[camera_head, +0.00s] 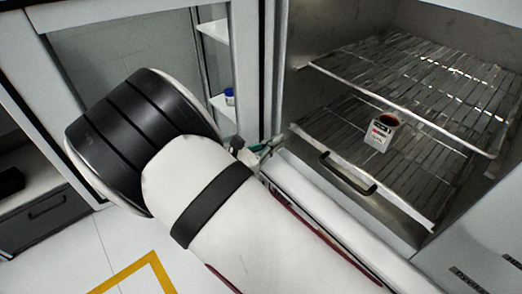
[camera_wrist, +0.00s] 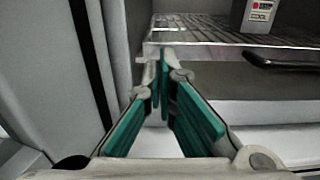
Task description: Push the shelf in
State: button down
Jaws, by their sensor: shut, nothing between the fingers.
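The lower wire shelf (camera_head: 410,185) lies inside a metal chamber. In the wrist view its front edge (camera_wrist: 225,43) runs across the upper part. A small grey and white box with a red label (camera_head: 381,132) stands on this shelf; its lower part also shows in the wrist view (camera_wrist: 259,14). My gripper (camera_head: 268,147) has teal finger pads and is shut and empty. In the wrist view the fingertips (camera_wrist: 165,68) point at the left end of the shelf's front edge. I cannot tell whether they touch it.
An upper wire shelf (camera_head: 420,80) hangs above the box. A dark handle (camera_head: 347,173) sits at the front below the lower shelf and shows in the wrist view (camera_wrist: 283,61). A door-like panel (camera_wrist: 50,75) stands close on the left of my fingers. A glass-fronted cabinet (camera_head: 125,45) is further left.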

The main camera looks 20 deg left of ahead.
aim_at(296, 129)
jog(key=shift+x, duration=2.55)
jog(key=shift+w, duration=0.15)
jog(key=shift+b+x, duration=0.35)
jog(key=shift+x, duration=2)
jog(key=shift+d, duration=0.1)
